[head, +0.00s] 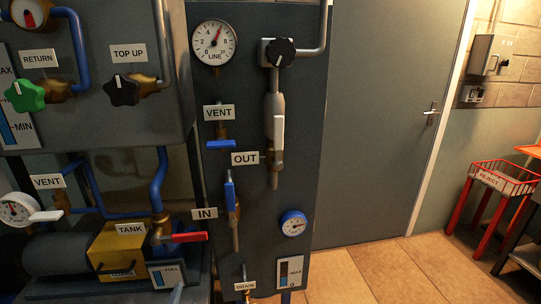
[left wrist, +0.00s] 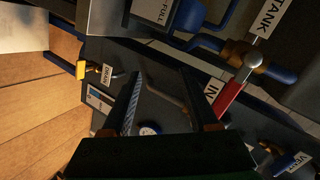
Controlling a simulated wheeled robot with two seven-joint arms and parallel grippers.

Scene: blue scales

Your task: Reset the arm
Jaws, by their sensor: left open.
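My left gripper (left wrist: 162,88) shows in the left wrist view, its two fingers apart with nothing visible between them. Beyond the fingers is the dark panel with a blue gauge (left wrist: 150,128). The red lever (left wrist: 231,95) of the TANK valve lies just right of the right-hand finger; I cannot tell whether they touch. In the head view this red lever (head: 189,237) points right, below the IN label (head: 205,213). I cannot make out my left gripper in the head view, and my right gripper is in neither view.
The panel carries a LINE gauge (head: 214,43), a black knob (head: 281,52), a blue VENT lever (head: 222,144), a white OUT lever (head: 279,134) and a blue IN lever (head: 230,193). Pipes stick out at left. Floor (head: 390,268) is open before the door; a red REJECT basket (head: 489,180) stands right.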

